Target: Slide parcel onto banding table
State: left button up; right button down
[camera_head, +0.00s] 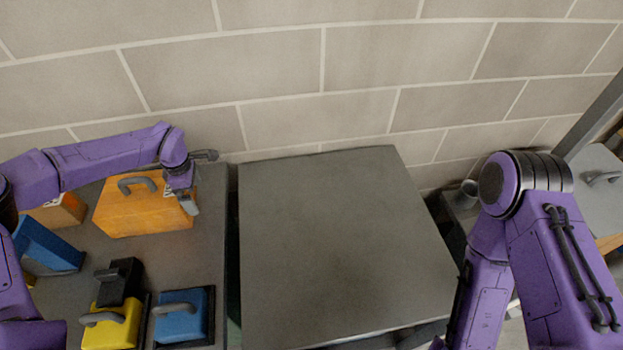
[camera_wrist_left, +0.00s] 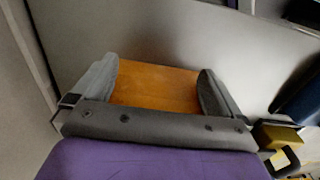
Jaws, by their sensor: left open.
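A large orange box with a grey handle (camera_head: 135,208) stands on the dark left table (camera_head: 205,245); it is the likely parcel. A bare grey tabletop (camera_head: 335,235), likely the banding table, lies to its right across a narrow dark gap. My left gripper (camera_head: 196,182) is open at the right end of the orange box. In the left wrist view the orange box (camera_wrist_left: 155,84) shows between the two spread fingers of my left gripper (camera_wrist_left: 157,92). Contact cannot be told. My right arm is in view, but its gripper is not.
A blue box (camera_head: 183,318), a yellow box (camera_head: 112,328), a black box (camera_head: 120,280) and another blue box (camera_head: 45,245) crowd the left table. A smaller orange box (camera_head: 60,211) is behind. A block wall (camera_head: 370,65) closes the back. A metal cup (camera_head: 467,193) stands right.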

pick_arm(q)
jog(key=shift+a, duration=0.2)
jog(key=shift+w+d+b, duration=0.2)
jog(key=shift+d, duration=0.55)
jog(key=shift+w+d+b, duration=0.15)
jog(key=shift+d, duration=0.6)
notch_tip(320, 180, up, 13)
jog(key=p, duration=0.9)
jog(key=shift+p, duration=0.35)
